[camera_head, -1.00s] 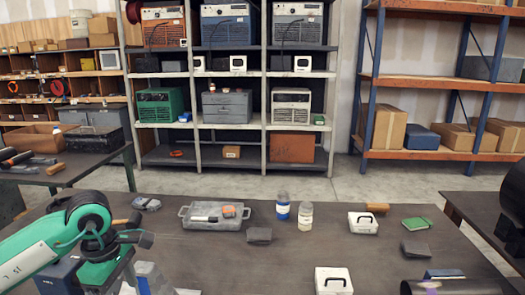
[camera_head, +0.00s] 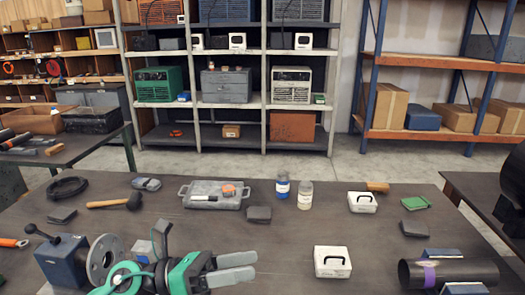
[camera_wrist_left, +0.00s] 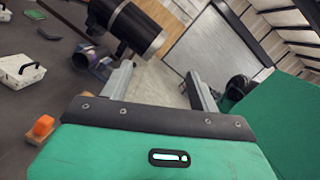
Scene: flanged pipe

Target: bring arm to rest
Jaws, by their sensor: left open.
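My left gripper (camera_head: 247,267) is open and empty over the front middle of the dark bench, its grey fingers pointing right. In the left wrist view my left gripper (camera_wrist_left: 160,82) also shows spread fingers with nothing between them. A round metal flange (camera_head: 103,260) stands against a blue block with a lever (camera_head: 62,262), left of the gripper and partly behind my green arm. A dark pipe with a purple band (camera_head: 460,271) lies on blue supports at the front right, well apart from the gripper. My right gripper is out of view.
A white case (camera_head: 333,262) stands right of my left gripper. A grey tray (camera_head: 190,196), two bottles, a mallet (camera_head: 125,202) and another white case (camera_head: 362,202) lie farther back. In the wrist view a large black cylinder (camera_wrist_left: 135,27) is beyond the fingers.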

